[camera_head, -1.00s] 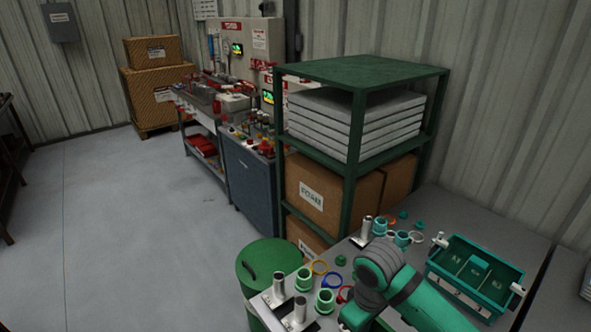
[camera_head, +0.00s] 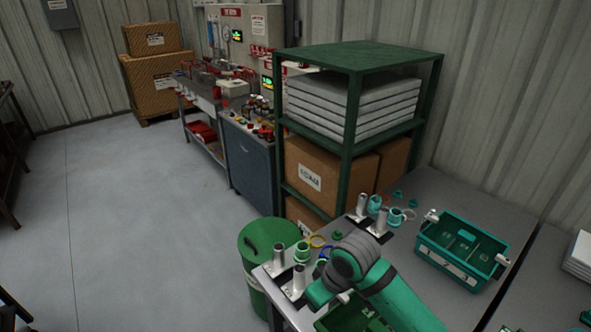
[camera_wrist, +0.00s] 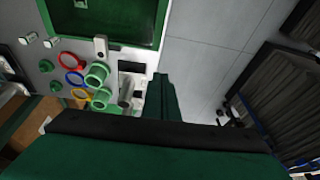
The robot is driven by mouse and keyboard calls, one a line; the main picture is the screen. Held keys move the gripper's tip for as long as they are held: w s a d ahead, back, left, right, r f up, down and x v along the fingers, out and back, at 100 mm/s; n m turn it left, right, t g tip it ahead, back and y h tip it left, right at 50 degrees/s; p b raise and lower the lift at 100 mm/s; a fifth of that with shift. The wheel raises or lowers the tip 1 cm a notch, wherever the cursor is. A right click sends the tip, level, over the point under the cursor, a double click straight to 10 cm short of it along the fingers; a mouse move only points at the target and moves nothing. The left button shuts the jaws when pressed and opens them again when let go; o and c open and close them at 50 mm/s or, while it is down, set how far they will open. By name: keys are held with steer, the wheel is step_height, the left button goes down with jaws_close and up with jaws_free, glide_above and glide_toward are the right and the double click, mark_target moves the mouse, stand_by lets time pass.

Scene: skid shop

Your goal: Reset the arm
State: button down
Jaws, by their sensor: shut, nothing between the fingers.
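My green arm with grey joint covers (camera_head: 365,270) reaches in over the grey workbench (camera_head: 430,195) from the bottom of the head view. Its links hide part of the bench top, and the fingers cannot be made out there. In the wrist view my gripper (camera_wrist: 161,82) shows as a narrow dark green shape standing up from a wide green body with a black edge. It is shut, with nothing held.
A teal tray (camera_head: 462,250) sits on the bench, and another green tray (camera_head: 340,322) lies partly under my arm. Metal posts (camera_head: 299,280) and coloured rings (camera_wrist: 74,77) stand close by. A green drum (camera_head: 268,240) and a green rack (camera_head: 345,150) flank the bench. The floor at left is clear.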

steer(key=w+a+r+m+t+y, duration=0.2)
steer(key=a+r+t+y, duration=0.15)
steer(key=a, duration=0.45)
steer(key=w+a+r+m+t+y, duration=0.15)
steer(key=a+t, duration=0.25)
steer(key=a, duration=0.4)
steer(key=w+a+r+m+t+y, duration=0.2)
steer(key=a+r+m+t+y, duration=0.15)
steer(key=a, duration=0.45)
steer(key=s+d+f+m+t+h, duration=0.25)
steer(key=s+d+f+h, duration=0.2)
steer(key=s+f, duration=0.35)
steer(key=s+d+f+m+t+h, duration=0.1)
steer(key=s+d+f+m+h, duration=0.4)
steer(key=s, duration=0.4)
steer(key=s+d+f+n, duration=0.1)
steer(key=s+d+n, duration=0.2)
steer(key=s, duration=0.8)
steer(key=s+d+f+n+g+h, duration=0.1)
steer(key=s+d+n, duration=0.2)
steer(key=s+d, duration=0.3)
steer(key=s, duration=0.5)
steer(key=shift+f+h, duration=0.15)
steer(key=shift+h, duration=0.15)
steer(key=shift+w+n, duration=0.2)
steer(key=shift+n, duration=0.05)
